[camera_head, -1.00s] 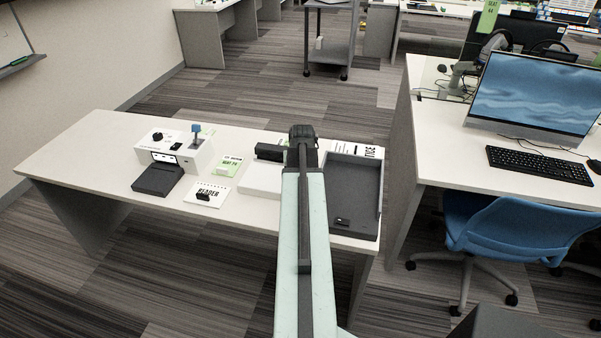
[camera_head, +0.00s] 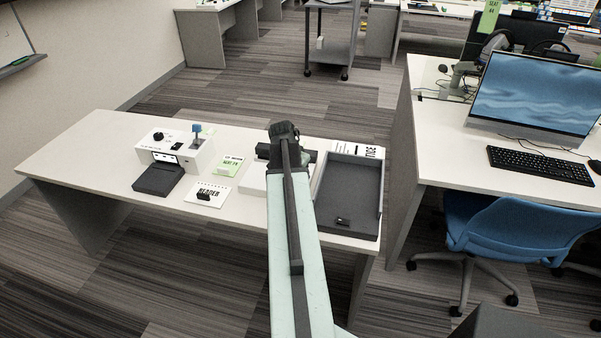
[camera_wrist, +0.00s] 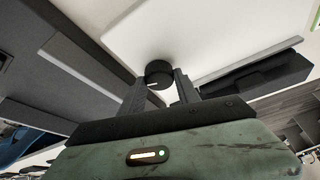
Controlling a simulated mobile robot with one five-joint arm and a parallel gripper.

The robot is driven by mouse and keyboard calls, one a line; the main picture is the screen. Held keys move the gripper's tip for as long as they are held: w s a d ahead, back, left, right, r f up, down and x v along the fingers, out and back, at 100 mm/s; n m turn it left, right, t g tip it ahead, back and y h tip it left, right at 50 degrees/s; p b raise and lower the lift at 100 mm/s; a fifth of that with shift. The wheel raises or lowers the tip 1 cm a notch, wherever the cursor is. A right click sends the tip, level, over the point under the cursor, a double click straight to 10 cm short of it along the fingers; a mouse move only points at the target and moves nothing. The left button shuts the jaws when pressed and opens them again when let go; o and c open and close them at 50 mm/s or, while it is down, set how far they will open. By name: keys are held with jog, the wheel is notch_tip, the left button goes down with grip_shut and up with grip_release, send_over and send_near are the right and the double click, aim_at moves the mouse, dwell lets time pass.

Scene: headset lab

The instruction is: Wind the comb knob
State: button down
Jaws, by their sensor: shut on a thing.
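The comb knob (camera_wrist: 158,71) is a small round black knob with a white mark, on a pale surface in the wrist view. My gripper (camera_wrist: 161,81) has one finger on each side of it and is shut on it. In the head view my arm's dark end is over the white unit (camera_head: 252,184) with a dark bar (camera_head: 263,151) at its back. My arm hides the knob and the fingertips there. The dark bar also shows at the right of the wrist view (camera_wrist: 257,80).
A dark grey tray (camera_head: 345,190) stands close to the right of the white unit. To the left are a green card (camera_head: 226,167), a reader card (camera_head: 207,194) and a white device (camera_head: 181,158) with a black knob and a blue-topped lever. The table's left end is clear.

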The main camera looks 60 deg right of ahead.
jog(key=shift+w+a, duration=0.1)
jog(key=shift+a, duration=0.1)
jog(key=c, duration=0.9)
grip_release()
jog(key=shift+r, duration=0.1)
jog(key=p+v, duration=0.7)
jog(key=shift+r, duration=0.3)
